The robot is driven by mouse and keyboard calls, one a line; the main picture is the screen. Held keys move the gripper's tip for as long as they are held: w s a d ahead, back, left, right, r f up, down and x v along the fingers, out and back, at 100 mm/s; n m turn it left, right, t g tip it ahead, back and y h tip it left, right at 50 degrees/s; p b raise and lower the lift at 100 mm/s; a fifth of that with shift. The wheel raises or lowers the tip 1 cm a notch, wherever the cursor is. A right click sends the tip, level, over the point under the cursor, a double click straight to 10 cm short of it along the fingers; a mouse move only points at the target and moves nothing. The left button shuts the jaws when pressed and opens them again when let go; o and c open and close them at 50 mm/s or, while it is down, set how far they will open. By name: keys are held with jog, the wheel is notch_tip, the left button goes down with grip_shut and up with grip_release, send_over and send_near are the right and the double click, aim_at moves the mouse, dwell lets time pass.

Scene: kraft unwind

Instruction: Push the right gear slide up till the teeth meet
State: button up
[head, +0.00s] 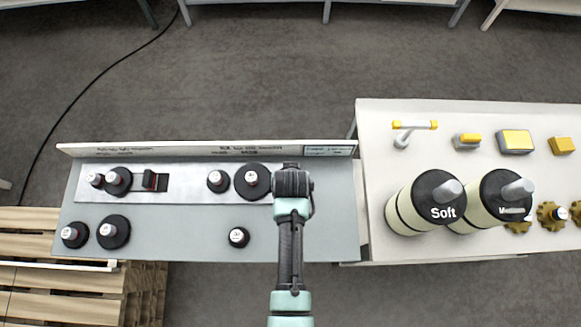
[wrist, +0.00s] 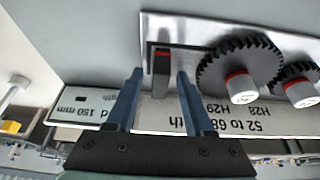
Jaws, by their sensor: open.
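The right slide's upright dark handle with a red top (wrist: 161,61) stands in a dark slot in the metal plate (wrist: 205,30) in the wrist view. My gripper (wrist: 160,74) is open, with one finger to each side of the handle; I cannot tell whether either touches it. In the head view my gripper (head: 291,182) covers this handle. Beside it is a large black gear (head: 252,181), also in the wrist view (wrist: 225,62). A smaller gear (head: 217,180) stands to its left. I cannot tell whether their teeth touch.
A left slide handle (head: 152,181) and a pair of gears (head: 118,181) are on the same panel (head: 180,235). Loose gears (head: 239,237) lie nearer the panel's front. A labelled board (head: 200,150) stands along its back. A table (head: 375,150) with two large rolls (head: 428,201) is at right.

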jog(key=shift+c, duration=0.3)
grip_shut()
jog(key=shift+a, duration=0.85)
jog(key=shift+o, duration=0.3)
grip_release()
jog(key=shift+d, duration=0.15)
jog(key=shift+r, duration=0.15)
jog(key=b+v, duration=0.1)
jog(key=v, duration=1.1)
jog(key=shift+s+r, duration=0.25)
jog(key=shift+r, duration=0.05)
